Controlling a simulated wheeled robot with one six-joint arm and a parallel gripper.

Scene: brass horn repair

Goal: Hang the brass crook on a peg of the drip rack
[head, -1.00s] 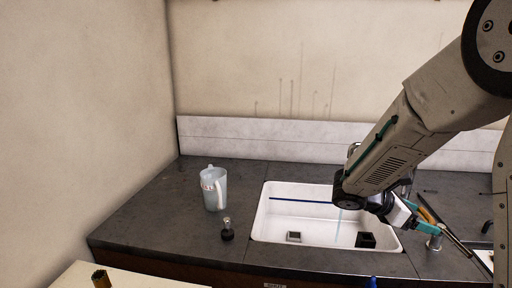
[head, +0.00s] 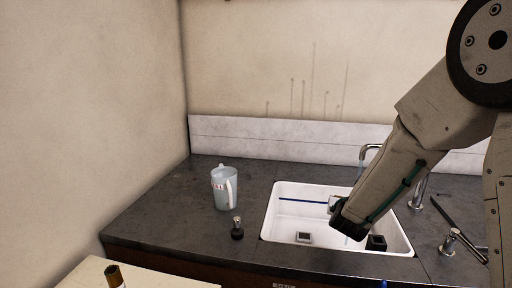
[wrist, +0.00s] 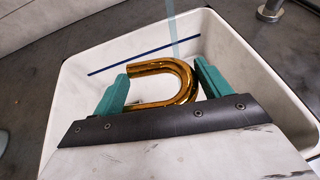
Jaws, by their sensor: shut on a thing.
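The brass crook (wrist: 184,82), a shiny golden U-shaped tube, sits between the two teal fingers of my gripper (wrist: 161,70) in the wrist view. My gripper is shut on it, with the curved end to the right. The white sink (wrist: 75,72) lies beneath and around them in that view. In the head view my forearm reaches over the sink (head: 283,215), and the fingers and crook are hidden behind it. I cannot make out the drip rack or its pegs; the back wall shows thin vertical streaks with dark dots.
A curved faucet (head: 371,148) stands behind the sink, with a pale blue stream (wrist: 172,30). A clear jug (head: 219,189) and a small dark-based item (head: 237,231) stand left on the counter. A black block (head: 376,243) and a grey block (head: 303,238) are in the sink.

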